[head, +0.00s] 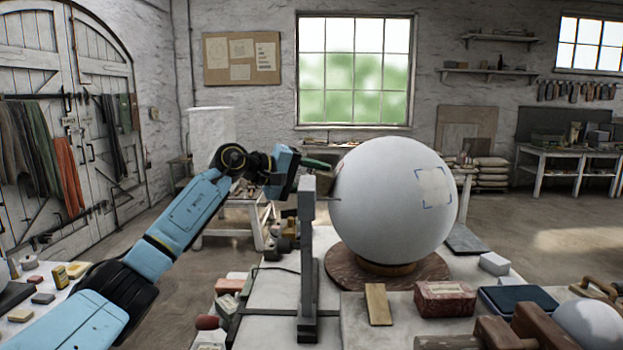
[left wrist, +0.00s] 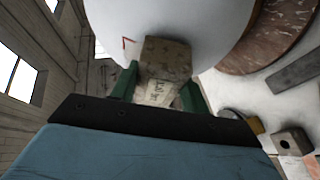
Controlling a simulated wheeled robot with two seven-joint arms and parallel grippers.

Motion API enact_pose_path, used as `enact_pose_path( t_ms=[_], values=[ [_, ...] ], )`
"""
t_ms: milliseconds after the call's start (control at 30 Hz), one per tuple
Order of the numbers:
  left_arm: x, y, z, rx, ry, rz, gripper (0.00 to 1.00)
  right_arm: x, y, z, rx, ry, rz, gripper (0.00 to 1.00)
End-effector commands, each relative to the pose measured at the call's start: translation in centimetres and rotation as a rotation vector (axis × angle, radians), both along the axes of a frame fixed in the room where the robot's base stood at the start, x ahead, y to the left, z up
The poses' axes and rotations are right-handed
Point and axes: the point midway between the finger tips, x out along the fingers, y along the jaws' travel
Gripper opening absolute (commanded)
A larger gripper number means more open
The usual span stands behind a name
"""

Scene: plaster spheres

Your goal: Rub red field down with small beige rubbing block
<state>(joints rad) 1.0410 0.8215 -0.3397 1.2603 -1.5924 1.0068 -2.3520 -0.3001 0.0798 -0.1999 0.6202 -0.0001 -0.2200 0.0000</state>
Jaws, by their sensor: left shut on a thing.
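A large white plaster sphere (head: 385,215) rests on a round reddish-brown base (head: 345,268) on the bench. In the left wrist view, a red corner mark (left wrist: 128,42) shows on the sphere (left wrist: 185,18); the rest of the red field is hidden there. My left gripper (head: 318,164) is at the left side of the sphere, its green fingers shut on a small beige rubbing block (left wrist: 166,52). The block's far end is at the sphere beside the red mark; I cannot tell whether it touches. My right gripper is not in view.
A grey upright post (head: 307,260) stands just left of the sphere, close to my left gripper. A pale patch with blue corner marks (head: 435,187) faces forward. A wooden block (head: 378,304), a red brick-like block (head: 445,298) and a dark blue pad (head: 517,299) lie in front.

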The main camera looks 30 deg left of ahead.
Motion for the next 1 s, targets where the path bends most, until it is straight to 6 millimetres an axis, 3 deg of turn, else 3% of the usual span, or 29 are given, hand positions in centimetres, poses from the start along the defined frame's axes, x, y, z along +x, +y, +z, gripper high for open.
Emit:
enact_pose_path(
  t_ms=[400, 1000],
  values=[
    [0.3, -0.6, -0.1, -0.001, -0.003, -0.001, 0.16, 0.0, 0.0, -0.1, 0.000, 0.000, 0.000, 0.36],
    [-1.4, -1.7, -0.3, -0.002, 0.001, -0.003, 0.16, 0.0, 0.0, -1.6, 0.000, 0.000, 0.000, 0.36]
  ],
)
